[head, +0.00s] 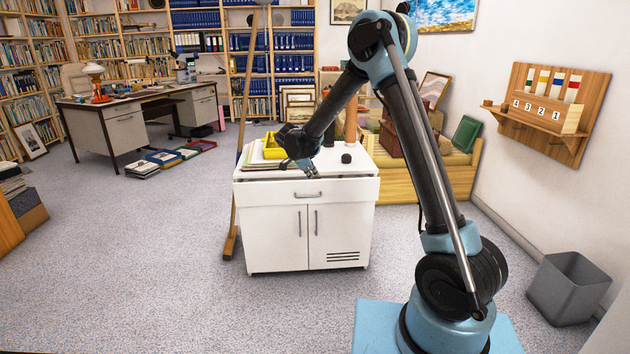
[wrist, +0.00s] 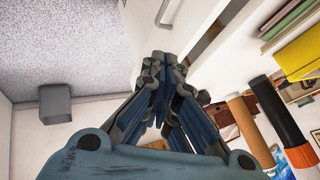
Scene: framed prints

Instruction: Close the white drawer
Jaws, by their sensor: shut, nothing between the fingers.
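The white drawer (head: 265,194) is the top part of a white cabinet (head: 270,238), with a metal handle (head: 307,195) on its front. In the wrist view the drawer front (wrist: 185,20) shows a narrow dark gap (wrist: 207,38) behind it, so it looks slightly open. My gripper (head: 309,172) is above the drawer's front edge, slightly above the handle, fingers pointing down. In the wrist view my gripper (wrist: 163,62) has its fingers together, with nothing between them. I cannot tell whether the fingertips touch the drawer.
A yellow tray (head: 273,148), papers and a small dark object (head: 346,158) are on the cabinet top. A wooden pole (head: 236,180) leans at its left. A grey bin (head: 568,287) stands at the right. The carpet in front of the cabinet is clear.

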